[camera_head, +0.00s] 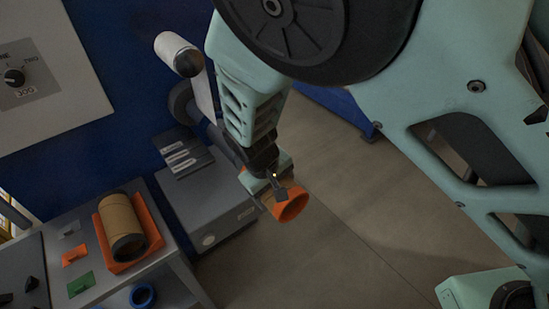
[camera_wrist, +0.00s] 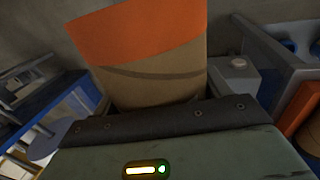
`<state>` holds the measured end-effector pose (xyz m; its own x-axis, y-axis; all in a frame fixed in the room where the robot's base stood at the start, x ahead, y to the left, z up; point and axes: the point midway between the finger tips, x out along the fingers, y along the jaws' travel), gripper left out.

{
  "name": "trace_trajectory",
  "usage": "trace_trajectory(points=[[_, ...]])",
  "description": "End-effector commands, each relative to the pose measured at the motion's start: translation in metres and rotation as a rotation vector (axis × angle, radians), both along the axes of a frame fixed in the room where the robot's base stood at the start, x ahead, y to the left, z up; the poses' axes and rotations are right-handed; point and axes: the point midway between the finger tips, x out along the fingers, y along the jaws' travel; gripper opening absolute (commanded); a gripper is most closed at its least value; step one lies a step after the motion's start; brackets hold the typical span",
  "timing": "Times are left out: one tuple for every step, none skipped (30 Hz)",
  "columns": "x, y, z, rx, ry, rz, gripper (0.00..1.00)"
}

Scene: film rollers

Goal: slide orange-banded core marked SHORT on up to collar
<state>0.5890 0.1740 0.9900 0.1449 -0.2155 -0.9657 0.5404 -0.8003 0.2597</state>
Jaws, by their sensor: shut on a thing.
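My gripper (camera_head: 277,187) is shut on the orange-banded core (camera_head: 292,206), a brown cardboard tube with an orange end. It is held in the air, tilted, its orange end towards the lower right. In the wrist view the core (camera_wrist: 150,80) rises beyond the dark jaw edge, with its orange band at the top and a dark line around the brown part. No SHORT marking is readable. A dark roller (camera_head: 225,145) shows partly behind my arm, with a dark round part (camera_head: 183,103) at its left end, perhaps the collar. My arm hides some of it.
A larger cardboard core (camera_head: 122,225) lies in an orange cradle (camera_head: 150,250) on the grey bench at lower left, near orange and green tags (camera_head: 81,284) and a blue ring (camera_head: 143,295). A white roll (camera_head: 178,53) is mounted above. A grey box (camera_head: 205,200) stands below the roller. Floor at right is open.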

Motion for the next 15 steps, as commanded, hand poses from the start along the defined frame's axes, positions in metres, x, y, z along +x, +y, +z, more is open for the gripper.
trace_trajectory(points=[[0.0033, 0.0020, 0.0004, 0.001, -0.002, 0.000, 0.44], [0.0046, 0.0027, 0.0003, 0.001, -0.002, 0.000, 0.44], [0.0060, 0.0035, 0.0002, 0.001, -0.001, -0.002, 0.44], [0.0069, 0.0041, 0.0002, 0.001, -0.001, -0.002, 0.44], [0.0076, 0.0046, 0.0002, 0.002, -0.001, -0.002, 0.44], [0.0085, 0.0052, 0.0002, 0.002, -0.001, -0.002, 0.44], [0.0088, 0.0055, 0.0003, 0.002, -0.001, -0.002, 0.44], [0.0090, 0.0056, 0.0002, 0.002, -0.001, -0.002, 0.44], [0.0091, 0.0058, 0.0002, 0.002, -0.001, -0.002, 0.44], [0.0091, 0.0058, 0.0002, 0.002, 0.000, -0.001, 0.44], [0.0090, 0.0058, 0.0002, 0.001, -0.001, -0.001, 0.44], [0.0090, 0.0057, 0.0001, 0.001, -0.001, -0.001, 0.44], [0.0089, 0.0058, 0.0001, 0.001, -0.001, -0.001, 0.44], [0.0089, 0.0058, 0.0000, 0.001, -0.001, -0.001, 0.44], [0.0089, 0.0058, 0.0000, 0.001, -0.001, -0.001, 0.44]])
